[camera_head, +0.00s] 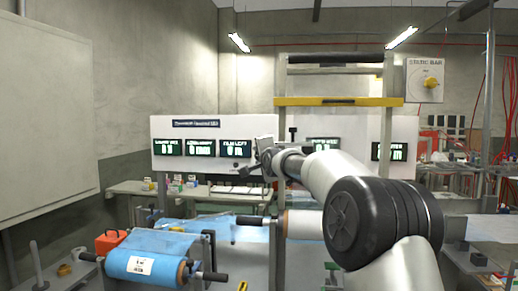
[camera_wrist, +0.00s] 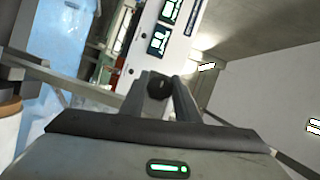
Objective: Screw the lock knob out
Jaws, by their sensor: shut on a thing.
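A dark round knob (camera_wrist: 159,87) sits between the two grey fingers of my gripper (camera_wrist: 161,80) in the wrist view. The fingers are shut on it, and it looks like the lock knob. In the head view my gripper (camera_head: 258,165) is in front of the white display panel (camera_head: 282,133), above the blue film. The knob is too small to make out there, and what it is fixed to, if anything, cannot be told.
A blue film roll (camera_head: 143,265) lies on a shaft at the front left, with an orange box (camera_head: 109,241) behind it. A pale roll (camera_head: 303,225) is under my arm. A yellow crossbar (camera_head: 338,101) spans the frame above. A static bar panel (camera_head: 425,80) is at upper right.

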